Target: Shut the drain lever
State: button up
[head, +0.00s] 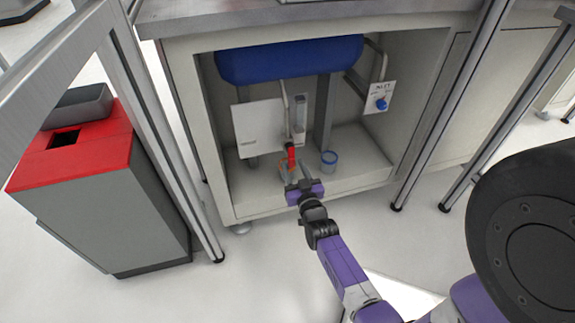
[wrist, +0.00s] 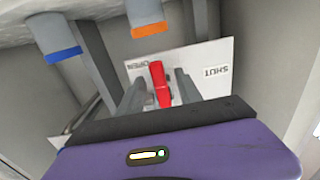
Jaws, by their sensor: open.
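The red drain lever (head: 291,153) stands out in the lower middle of the open cabinet. In the wrist view the lever (wrist: 158,82) is in front of a white plate (wrist: 195,55) with the words OPEN and SHUT, shown upside down. The lever's far end is beside OPEN and away from SHUT. My gripper (head: 291,180) is open at the cabinet front, just below the lever in the head view. In the wrist view its fingers (wrist: 160,92) appear on either side of the lever; I cannot tell whether they touch it. The lever's base is partly hidden.
A blue tank (head: 290,60) hangs above. A blue knob (head: 382,104) is on a white plate at the right. A blue-rimmed cup (head: 329,158) stands on the cabinet floor, right of my gripper. An orange-rimmed container (wrist: 148,20) is near the lever. Cabinet walls enclose the sides.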

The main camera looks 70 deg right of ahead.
aim_at(292, 163)
jog(key=shift+b+x, duration=0.45)
jog(key=shift+x, duration=1.25)
jog(key=shift+s, duration=0.1)
grip_shut()
